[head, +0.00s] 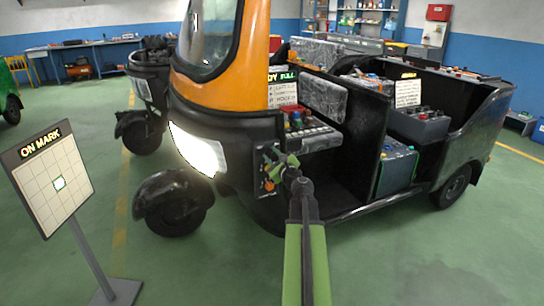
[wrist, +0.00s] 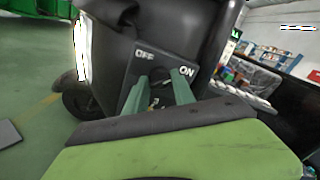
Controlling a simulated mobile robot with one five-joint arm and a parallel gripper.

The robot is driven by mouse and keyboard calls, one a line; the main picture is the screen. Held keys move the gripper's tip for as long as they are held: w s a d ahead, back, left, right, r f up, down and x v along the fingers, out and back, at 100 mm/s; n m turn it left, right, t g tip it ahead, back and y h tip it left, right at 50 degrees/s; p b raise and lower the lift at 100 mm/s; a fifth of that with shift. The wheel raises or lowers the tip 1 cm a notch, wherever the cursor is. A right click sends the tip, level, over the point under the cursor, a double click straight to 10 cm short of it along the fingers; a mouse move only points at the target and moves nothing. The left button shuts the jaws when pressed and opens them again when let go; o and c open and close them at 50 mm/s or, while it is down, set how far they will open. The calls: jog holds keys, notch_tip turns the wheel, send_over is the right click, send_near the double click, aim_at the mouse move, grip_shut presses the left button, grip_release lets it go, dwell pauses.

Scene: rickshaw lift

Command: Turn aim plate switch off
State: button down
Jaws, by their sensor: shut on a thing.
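The aim plate (head: 52,178) is a pale gridded board on a grey stand at the left of the head view. It reads "ON MARK", and one square near its middle glows white. The switch panel (head: 264,186) is on the rickshaw's dark front side. In the wrist view, the switch plate (wrist: 147,59) is dark, with "OFF" at its upper left and "ON" at its right. My gripper (head: 279,163) is at this panel. In the wrist view its green fingers (wrist: 159,84) are shut on the dark switch knob (wrist: 158,73), which they largely hide.
The orange and black rickshaw (head: 222,88) fills the middle, its headlight (head: 198,151) lit. Batteries (head: 397,168) and other gear sit in its open side. Workbenches (head: 80,44) line the back wall. The green floor is clear in front.

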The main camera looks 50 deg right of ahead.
jog(key=n, duration=0.8)
jog(key=shift+f+n, duration=0.1)
jog(key=shift+n, duration=0.2)
jog(key=n, duration=0.4)
jog(key=shift+n, duration=0.3)
jog(key=n, duration=0.4)
jog(key=shift+s+n, duration=0.1)
jog(key=shift+n, duration=0.2)
jog(key=c, duration=1.1)
grip_release()
jog(key=shift+o, duration=0.2)
